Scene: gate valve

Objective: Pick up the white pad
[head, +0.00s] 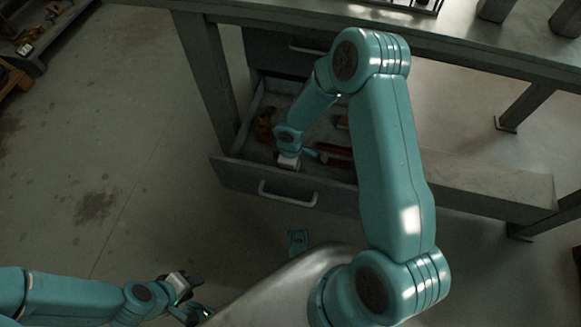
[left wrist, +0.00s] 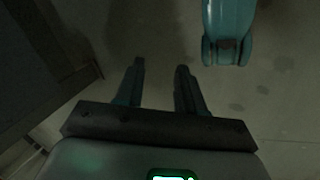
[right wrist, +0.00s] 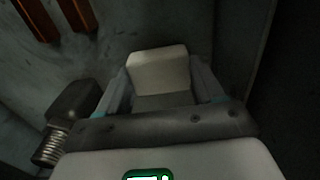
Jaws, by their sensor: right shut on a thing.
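The white pad (right wrist: 158,70) is a pale block with rounded edges, between the fingers of my right gripper (right wrist: 163,82) in the right wrist view. The right gripper is shut on it, inside the open drawer (head: 240,176). My left gripper (head: 188,296) is at the lower left of the head view, away from the drawer. In the left wrist view its fingers (left wrist: 160,78) are apart with nothing between them.
The drawer hangs under a grey workbench (head: 470,62). In the right wrist view a dark thing with a metal spring or thread (right wrist: 68,122) lies left of the gripper.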

